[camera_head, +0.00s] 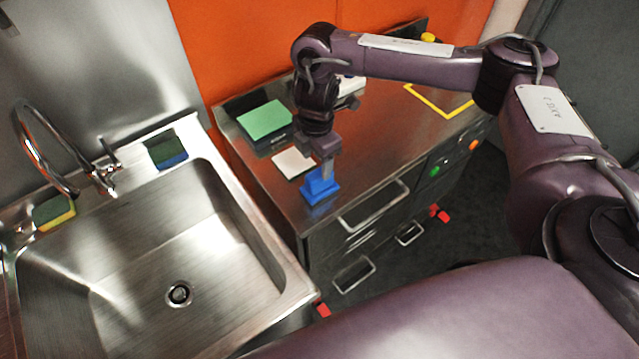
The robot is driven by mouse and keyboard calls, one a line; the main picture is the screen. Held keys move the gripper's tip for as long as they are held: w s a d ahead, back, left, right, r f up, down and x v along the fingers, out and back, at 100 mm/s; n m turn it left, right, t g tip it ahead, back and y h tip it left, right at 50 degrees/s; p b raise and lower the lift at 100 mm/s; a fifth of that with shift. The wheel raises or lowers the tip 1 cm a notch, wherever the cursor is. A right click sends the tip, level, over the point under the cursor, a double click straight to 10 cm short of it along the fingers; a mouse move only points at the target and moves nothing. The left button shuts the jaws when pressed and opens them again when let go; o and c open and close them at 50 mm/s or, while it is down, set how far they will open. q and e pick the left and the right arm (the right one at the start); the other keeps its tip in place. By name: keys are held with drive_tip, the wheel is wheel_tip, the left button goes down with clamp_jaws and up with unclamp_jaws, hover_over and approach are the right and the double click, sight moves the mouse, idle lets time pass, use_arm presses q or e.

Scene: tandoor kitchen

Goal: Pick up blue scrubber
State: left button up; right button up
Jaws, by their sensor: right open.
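A bright blue block-like object (317,188), which looks like the blue scrubber, stands on the steel counter near its front left edge. It has a wider base and a narrower upper part. My right gripper (325,170) points down right over it, with its fingers at the object's upper part. The gripper is open; I cannot tell whether the fingers touch the object. A sponge with a dark green top and blue side (166,151) lies on the sink's back rim. My left gripper is not in view.
The steel sink (235,205) is at left with a curved faucet (45,150) and a green-yellow sponge (54,212). On the counter (375,140) are a white square (293,163), a green pad (264,120) and a yellow outline (440,104). Drawer handles project in front.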

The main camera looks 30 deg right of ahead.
sight(319, 173)
drive_tip(key=f, duration=0.2)
drive_tip(key=f+b, duration=0.1)
drive_tip(key=f, duration=0.3)
drive_tip(key=shift+s+d+f, duration=0.1)
drive_tip(key=shift+d+f, duration=0.2)
drive_tip(key=shift+f+b, duration=0.3)
drive_tip(key=shift+f, duration=0.2)
drive_tip(key=c, duration=1.1)
drive_tip(key=shift+r, duration=0.1)
drive_tip(key=shift+r, duration=0.4)
wheel_tip(319, 173, up, 19)
drive_tip(key=p, duration=0.4)
